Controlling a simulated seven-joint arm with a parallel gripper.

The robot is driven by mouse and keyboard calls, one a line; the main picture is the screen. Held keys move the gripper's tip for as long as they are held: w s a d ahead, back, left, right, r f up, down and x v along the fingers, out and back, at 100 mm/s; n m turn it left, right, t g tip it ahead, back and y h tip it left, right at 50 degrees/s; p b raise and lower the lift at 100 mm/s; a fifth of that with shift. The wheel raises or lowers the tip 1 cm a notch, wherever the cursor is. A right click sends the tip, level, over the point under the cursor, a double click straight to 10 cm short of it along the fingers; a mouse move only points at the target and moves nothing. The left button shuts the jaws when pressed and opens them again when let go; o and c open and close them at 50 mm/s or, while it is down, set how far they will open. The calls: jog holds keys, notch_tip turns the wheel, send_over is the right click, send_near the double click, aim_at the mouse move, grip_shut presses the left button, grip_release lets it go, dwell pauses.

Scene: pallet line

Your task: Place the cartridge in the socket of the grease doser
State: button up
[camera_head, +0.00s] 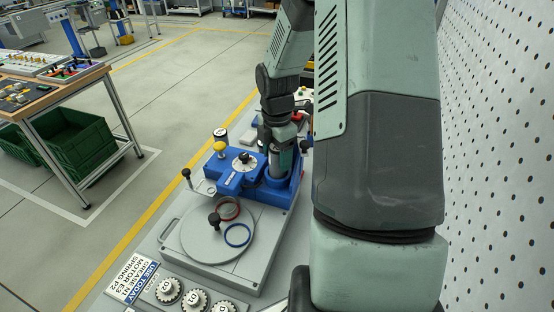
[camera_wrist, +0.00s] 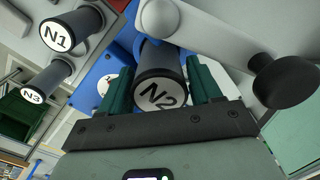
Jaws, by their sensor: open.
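A dark-capped cartridge labelled N2 (camera_wrist: 160,90) stands between the two fingers of my gripper (camera_wrist: 162,92) in the wrist view. The fingers are open, one on each side of it; I cannot tell whether they touch it. In the head view my gripper (camera_head: 285,150) points down over a grey cartridge (camera_head: 278,164) at the blue grease doser (camera_head: 232,180). The cartridge's lower end is in or behind the doser's blue holder (camera_head: 283,190); how deep it sits is hidden. Two more cartridges, N1 (camera_wrist: 70,30) and N3 (camera_wrist: 46,79), are at the left of the wrist view.
A round grey plate (camera_head: 205,240) with a red ring (camera_head: 228,208) and a blue ring (camera_head: 238,235) lies in front of the doser. A printed sign (camera_head: 133,282) and several toothed parts (camera_head: 195,300) are nearer. A perforated panel (camera_head: 495,150) stands at right.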

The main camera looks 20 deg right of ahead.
notch_tip(320, 180, up, 10)
jog(key=shift+r, duration=0.1)
dwell(1.4)
